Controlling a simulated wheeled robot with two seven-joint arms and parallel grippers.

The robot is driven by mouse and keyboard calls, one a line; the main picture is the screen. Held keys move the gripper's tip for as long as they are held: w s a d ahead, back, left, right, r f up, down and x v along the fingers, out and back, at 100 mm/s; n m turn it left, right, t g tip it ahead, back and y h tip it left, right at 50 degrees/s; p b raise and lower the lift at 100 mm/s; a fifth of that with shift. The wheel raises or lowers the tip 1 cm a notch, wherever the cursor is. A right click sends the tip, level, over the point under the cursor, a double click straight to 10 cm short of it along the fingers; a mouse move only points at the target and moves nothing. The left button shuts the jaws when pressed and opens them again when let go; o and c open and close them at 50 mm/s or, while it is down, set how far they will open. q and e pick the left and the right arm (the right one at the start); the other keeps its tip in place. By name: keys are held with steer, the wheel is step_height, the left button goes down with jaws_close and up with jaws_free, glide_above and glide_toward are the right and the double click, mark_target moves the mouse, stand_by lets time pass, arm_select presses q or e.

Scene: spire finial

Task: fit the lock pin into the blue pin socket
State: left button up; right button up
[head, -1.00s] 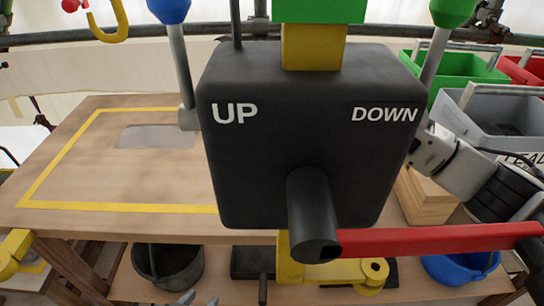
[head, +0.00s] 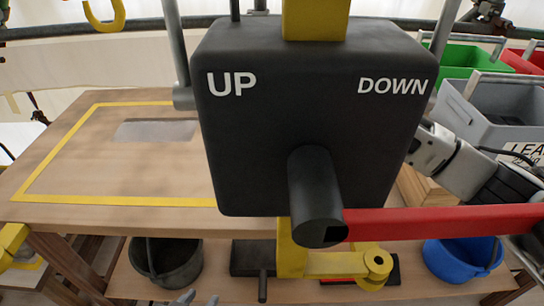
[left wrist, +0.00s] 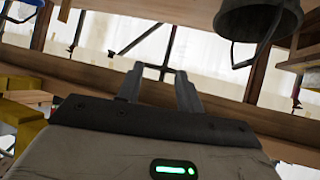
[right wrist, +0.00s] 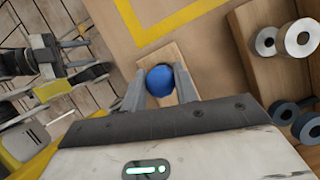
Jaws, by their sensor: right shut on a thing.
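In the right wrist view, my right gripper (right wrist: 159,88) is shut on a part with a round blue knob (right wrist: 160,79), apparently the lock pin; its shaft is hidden. A wooden block (right wrist: 180,62) lies below the knob. In the head view, the right gripper is partly behind a black control box (head: 305,120), with its fingertips hidden. My left gripper (left wrist: 159,88) is open and empty in the left wrist view; its fingertips (head: 195,299) just show at the bottom of the head view. I cannot make out the blue pin socket.
The black box and its red lever (head: 445,222) block the middle of the head view. A grey bin (head: 495,120) stands at right. A dark bucket (head: 165,265) and a blue bucket (head: 462,262) are below.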

arm_select(q)
steer(key=shift+s+f, duration=0.4)
steer(key=shift+f, duration=0.3)
arm_select(e)
steer(key=shift+f, duration=0.25)
steer(key=o, duration=1.1)
steer(key=shift+c, duration=0.2)
arm_select(q)
steer(key=shift+r, duration=0.15)
steer(key=r, duration=0.2)
steer(key=w+r, duration=0.1)
steer(key=shift+d+r+n+h+b, duration=0.3)
steer(key=shift+d+r+n+b, duration=0.05)
steer(key=shift+d+r+n, duration=0.05)
arm_select(e)
steer(key=v, duration=1.6)
